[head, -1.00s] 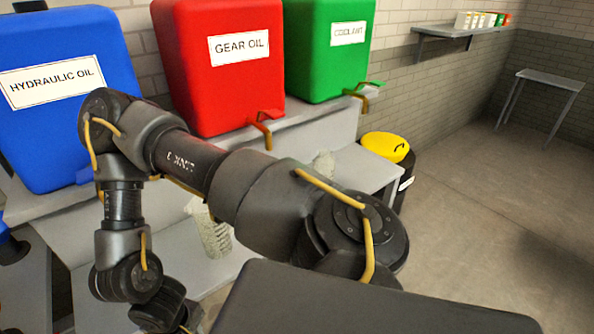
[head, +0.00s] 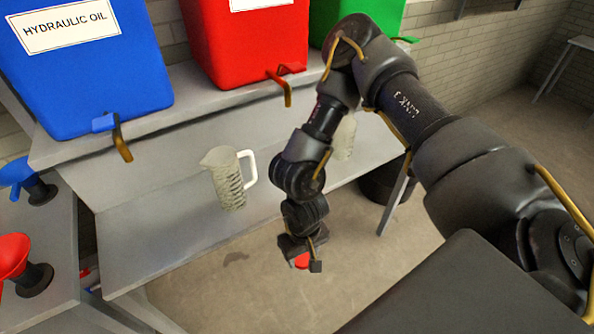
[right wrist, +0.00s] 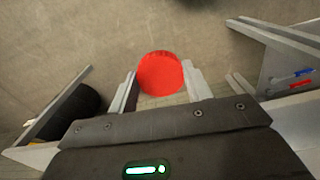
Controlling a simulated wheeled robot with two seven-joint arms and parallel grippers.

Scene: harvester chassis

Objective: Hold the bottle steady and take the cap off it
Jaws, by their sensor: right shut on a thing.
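My right gripper (head: 302,262) points down over the open floor in front of the shelf bench. It is shut on a round red cap (right wrist: 160,73), which sits between the two fingertips in the right wrist view. In the head view the red cap (head: 302,260) shows as a small red patch at the fingers. I see no bottle in either view; none shows beneath the cap. My left gripper is not in view.
A ribbed pitcher (head: 228,178) stands on the bench's lower shelf, left of my right arm. Blue (head: 85,65), red (head: 245,40) and green tanks with taps stand above. Blue (head: 20,175) and red (head: 12,256) funnels stand on a side table at left.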

